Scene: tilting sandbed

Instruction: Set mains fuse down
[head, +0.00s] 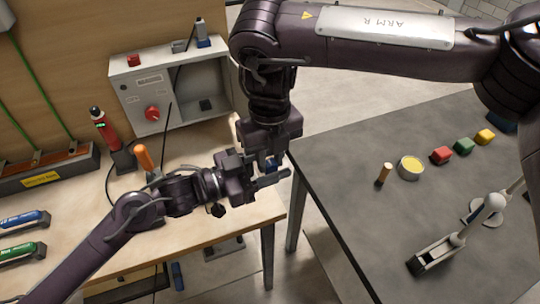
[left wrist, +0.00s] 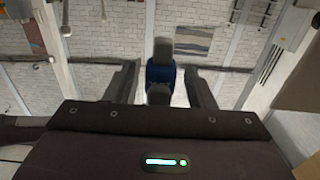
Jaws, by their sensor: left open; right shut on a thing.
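A blue piece, which looks like the mains fuse (head: 268,163), is in my right gripper (head: 269,153), which is shut on it and points down in the gap between the two tables. My left gripper (head: 272,172) is open, with its fingers reaching to the same spot. In the left wrist view the blue piece (left wrist: 161,75) shows between the two spread fingers, with grey parts above and below it. A gap shows on each side, so the left fingers do not appear to press on it. The grippers hide most of the piece in the head view.
A grey control box (head: 137,84) with a red knob stands on the wooden bench (head: 78,235); a blue-and-grey piece (head: 202,34) stands on top. A red tool and orange handle are near it. The dark table (head: 345,165) holds a yellow-topped tin (head: 410,167) and coloured blocks, with clear space.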

